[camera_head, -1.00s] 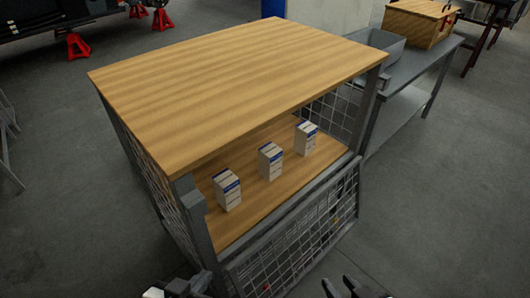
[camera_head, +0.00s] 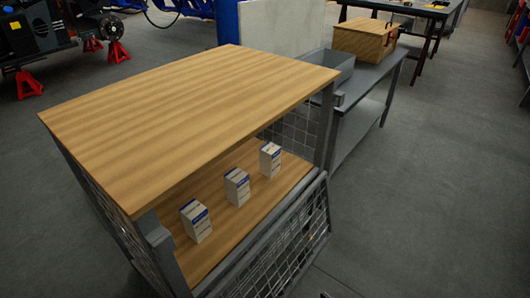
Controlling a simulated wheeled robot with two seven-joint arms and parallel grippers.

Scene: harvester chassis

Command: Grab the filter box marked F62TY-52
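Three white filter boxes with blue bands stand upright in a row on the wooden shelf (camera_head: 222,246) of a mesh-sided cart. One is the near left box (camera_head: 196,222), one the middle box (camera_head: 237,187), one the far right box (camera_head: 270,160). Their lettering is too small to read, so I cannot tell which is F62TY-52. Only a tiny dark tip, perhaps of my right gripper, shows at the bottom edge; whether it is open cannot be told. My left gripper is out of view.
The cart's wooden top (camera_head: 190,115) overhangs the boxes. Its mesh front panel (camera_head: 290,250) is folded down and leans outward. A grey bench (camera_head: 372,80) with a grey bin (camera_head: 327,72) and a wooden box (camera_head: 364,40) stands behind. Floor at right is clear.

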